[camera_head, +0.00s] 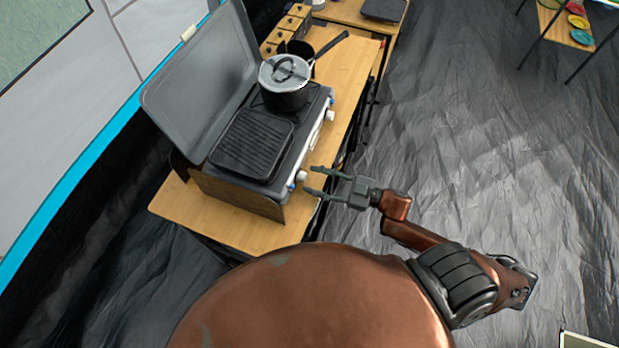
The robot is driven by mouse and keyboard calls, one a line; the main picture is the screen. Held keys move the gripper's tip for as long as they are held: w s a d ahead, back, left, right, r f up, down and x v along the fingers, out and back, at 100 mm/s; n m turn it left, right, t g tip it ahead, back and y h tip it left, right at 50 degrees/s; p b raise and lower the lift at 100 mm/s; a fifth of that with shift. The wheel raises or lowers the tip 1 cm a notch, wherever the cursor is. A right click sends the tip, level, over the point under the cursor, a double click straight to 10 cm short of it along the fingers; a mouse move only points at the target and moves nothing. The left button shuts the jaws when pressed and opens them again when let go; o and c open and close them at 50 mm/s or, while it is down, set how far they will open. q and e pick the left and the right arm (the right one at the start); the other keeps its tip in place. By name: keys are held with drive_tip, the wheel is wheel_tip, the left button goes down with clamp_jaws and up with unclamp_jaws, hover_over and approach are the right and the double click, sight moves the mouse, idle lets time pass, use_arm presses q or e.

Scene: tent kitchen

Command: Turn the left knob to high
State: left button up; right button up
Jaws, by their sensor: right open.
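A camping stove with its grey lid (205,85) raised stands on a wooden table. Its front panel (313,140) faces right and carries two pale knobs. The left knob (301,176) is at the near end, beside the griddle, and the other knob (331,116) is farther up, by the pot. My right gripper (309,180) is open, its two fingers pointing left at the left knob. The fingertips lie just right of the knob, one above and one below it in the picture; I cannot tell whether they touch it. The knob's setting is too small to read. My left gripper is not in view.
A black ribbed griddle (252,144) and a lidded pot (286,94) sit on the stove. The pot's handle (331,45) points up and right. The wooden table (236,229) borders the stove. Open dark floor (460,140) lies to the right.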

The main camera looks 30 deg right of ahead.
drive_tip(key=shift+x, duration=0.95)
drive_tip(key=shift+c, duration=0.3)
clamp_jaws()
